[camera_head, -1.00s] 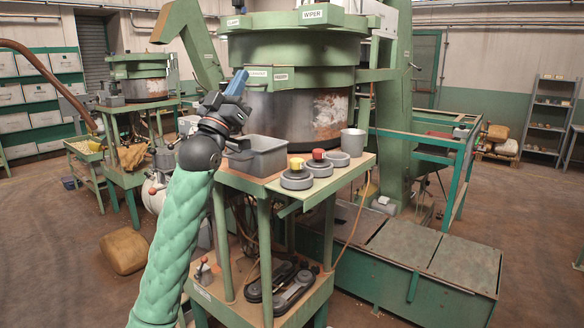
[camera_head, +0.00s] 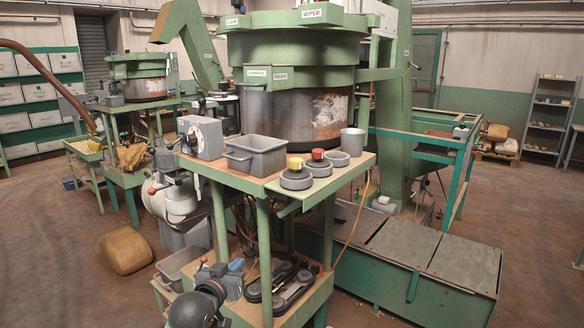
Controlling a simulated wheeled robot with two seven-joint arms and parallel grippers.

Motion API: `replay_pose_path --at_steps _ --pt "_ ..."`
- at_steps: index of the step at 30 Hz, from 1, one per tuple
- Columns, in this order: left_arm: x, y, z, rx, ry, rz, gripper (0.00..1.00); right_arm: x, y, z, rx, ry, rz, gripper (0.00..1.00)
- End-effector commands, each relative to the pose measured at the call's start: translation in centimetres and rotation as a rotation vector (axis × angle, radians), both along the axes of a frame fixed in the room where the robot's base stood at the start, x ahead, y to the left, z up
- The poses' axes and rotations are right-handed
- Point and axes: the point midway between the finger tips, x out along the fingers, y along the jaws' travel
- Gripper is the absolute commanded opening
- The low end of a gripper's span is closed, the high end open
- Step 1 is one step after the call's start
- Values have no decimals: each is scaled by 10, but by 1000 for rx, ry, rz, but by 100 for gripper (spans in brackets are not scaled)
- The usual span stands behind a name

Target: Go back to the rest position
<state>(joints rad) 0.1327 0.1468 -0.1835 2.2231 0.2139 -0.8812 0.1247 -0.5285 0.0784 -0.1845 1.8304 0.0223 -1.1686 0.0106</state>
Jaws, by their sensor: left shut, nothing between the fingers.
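My left gripper (camera_head: 236,266), dark with blue fingers, shows low in the view, its arm's dark round joint near the bottom edge. It is shut and empty. It is in front of the lower shelf of the green stand, beside the dark belt-like parts on that shelf, and appears apart from them. My right gripper is not in view.
A tan sack (camera_head: 126,250) lies on open floor at left.

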Motion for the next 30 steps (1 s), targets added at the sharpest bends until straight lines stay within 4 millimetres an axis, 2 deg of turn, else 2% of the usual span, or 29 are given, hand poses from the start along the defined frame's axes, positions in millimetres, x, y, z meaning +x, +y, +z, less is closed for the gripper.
replay_pose_path --at_steps 1,6,11,15,21,24,30 --pt "-15 2 -24 18 54 6 0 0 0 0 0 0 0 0" --pt "-64 13 -93 84 227 27 0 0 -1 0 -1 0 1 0" --pt "-118 24 -150 146 390 44 0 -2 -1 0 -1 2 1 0" --pt "-170 34 -193 199 535 54 0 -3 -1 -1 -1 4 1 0" --pt "-251 49 -242 273 739 65 0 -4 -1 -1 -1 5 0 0" --pt "-283 55 -257 300 816 66 0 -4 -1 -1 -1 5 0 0" --pt "-327 63 -273 336 921 69 0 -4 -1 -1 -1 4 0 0"
